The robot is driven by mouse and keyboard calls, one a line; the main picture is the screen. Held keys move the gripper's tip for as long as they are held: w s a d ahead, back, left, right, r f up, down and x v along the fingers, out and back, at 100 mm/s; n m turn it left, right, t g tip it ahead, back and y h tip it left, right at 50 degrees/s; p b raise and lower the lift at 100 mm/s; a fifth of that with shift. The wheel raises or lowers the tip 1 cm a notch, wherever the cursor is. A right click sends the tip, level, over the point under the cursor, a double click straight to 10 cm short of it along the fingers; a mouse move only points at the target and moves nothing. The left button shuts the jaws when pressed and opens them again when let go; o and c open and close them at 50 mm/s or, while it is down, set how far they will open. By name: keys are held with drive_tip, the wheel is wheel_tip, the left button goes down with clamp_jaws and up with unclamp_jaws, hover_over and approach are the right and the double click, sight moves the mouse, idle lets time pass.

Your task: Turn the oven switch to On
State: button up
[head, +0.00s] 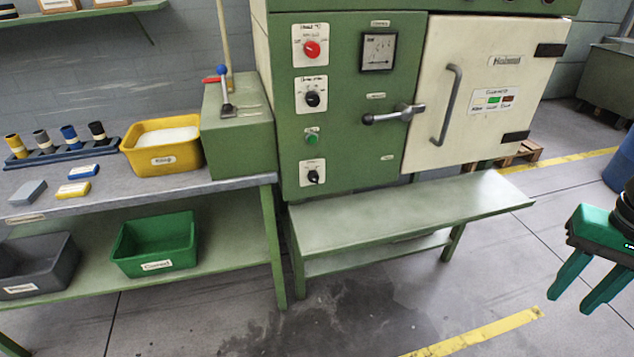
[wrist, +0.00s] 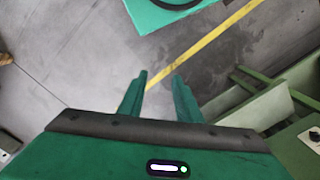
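The green oven cabinet (head: 345,105) stands at the top middle of the head view. Its panel carries a red knob (head: 312,49) on a white plate at the top, a black knob (head: 312,98) below it, a green button (head: 312,138), and a small black switch (head: 313,177) on a white plate at the bottom. The labels are too small to read, so I cannot tell which positions are set. My gripper (head: 577,290) is at the far right of the head view, well away from the panel. In the wrist view its fingers (wrist: 160,85) are apart with nothing between them.
A cream oven door (head: 500,65) with a grey handle is at the right of the panel, and a latch lever (head: 395,114) sticks out. A low green bench (head: 400,212) stands in front. The left table holds a yellow bin (head: 160,155). Floor between gripper and bench is clear.

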drive_tip(key=o, duration=0.3)
drive_tip(key=shift+s+r, duration=0.1)
drive_tip(key=shift+s, duration=0.05)
drive_tip(key=w+f+n+t+h, duration=0.1)
drive_tip(key=w+f+n+t, duration=0.15)
drive_tip(key=w, duration=0.65)
drive_tip(key=w+f+n+t+h, duration=0.1)
drive_tip(key=w+f+n, duration=0.25)
drive_tip(key=w, duration=0.45)
drive_tip(key=w+a+f+n+t+y, duration=0.1)
drive_tip(key=w+a+f+n+t, duration=0.1)
drive_tip(key=w+a+f, duration=0.4)
drive_tip(key=w+a+f+n+t, duration=0.1)
drive_tip(key=w+a+n, duration=0.1)
drive_tip(key=w+a, duration=0.4)
drive_tip(key=n+t+y, duration=0.3)
drive_tip(key=t+y, duration=0.4)
approach(315, 182)
wheel_tip(315, 182, down, 6)
drive_tip(key=d, duration=0.2)
wheel_tip(315, 182, up, 3)
drive_tip(key=s+a+m+t+h, duration=0.1)
drive_tip(key=s+a+m+t, duration=0.1)
drive_tip(key=a+m+t, duration=0.15)
drive_tip(key=shift+t, duration=0.3)
drive_tip(key=x, duration=1)
drive_tip(key=shift+w+d, duration=0.3)
drive_tip(key=shift+w, duration=0.05)
